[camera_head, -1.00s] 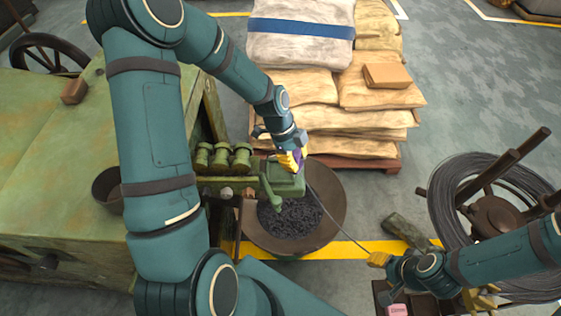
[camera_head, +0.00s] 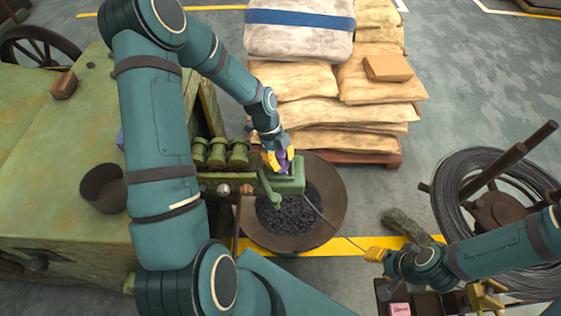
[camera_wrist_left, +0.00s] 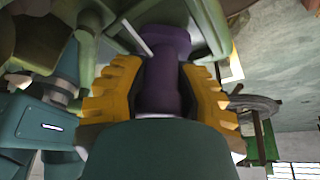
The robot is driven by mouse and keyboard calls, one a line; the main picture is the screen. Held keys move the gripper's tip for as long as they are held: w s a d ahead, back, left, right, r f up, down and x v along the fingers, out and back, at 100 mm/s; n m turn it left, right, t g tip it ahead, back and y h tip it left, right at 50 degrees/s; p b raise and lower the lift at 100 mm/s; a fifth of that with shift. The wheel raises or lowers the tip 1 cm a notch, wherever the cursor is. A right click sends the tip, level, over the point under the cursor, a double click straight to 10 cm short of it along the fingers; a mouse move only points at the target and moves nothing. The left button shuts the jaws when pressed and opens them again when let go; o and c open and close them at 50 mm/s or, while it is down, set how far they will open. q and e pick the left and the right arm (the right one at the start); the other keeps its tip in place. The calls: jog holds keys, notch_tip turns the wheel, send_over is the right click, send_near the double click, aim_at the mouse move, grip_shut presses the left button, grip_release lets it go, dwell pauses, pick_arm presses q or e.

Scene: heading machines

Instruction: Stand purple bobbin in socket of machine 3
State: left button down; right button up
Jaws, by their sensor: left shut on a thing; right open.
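My left gripper (camera_head: 277,160) is shut on the purple bobbin (camera_head: 287,165) at the green machine's front end. In the left wrist view the purple bobbin (camera_wrist_left: 168,75) stands between the two yellow fingers of the left gripper (camera_wrist_left: 160,90), its far end close to the machine's green part (camera_wrist_left: 225,30). I cannot tell whether the bobbin touches the socket, which is hidden. The green machine head (camera_head: 290,182) reaches out over a round pan. My right gripper (camera_head: 376,255) is open at the lower right, beside the end of a thin wire (camera_head: 335,230).
The brown pan (camera_head: 255,232) of dark pieces lies below the machine head. Stacked sacks (camera_head: 320,110) on a pallet stand behind. A wire coil (camera_head: 450,190) is at the right. Green rollers (camera_head: 218,153) sit left of the machine head. A dark bin (camera_head: 105,188) stands further left.

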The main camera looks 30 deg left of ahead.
pick_arm(q)
jog(key=shift+f, duration=0.4)
jog(key=shift+f, duration=0.15)
jog(key=c, duration=0.7)
grip_release()
jog(key=shift+c, duration=0.2)
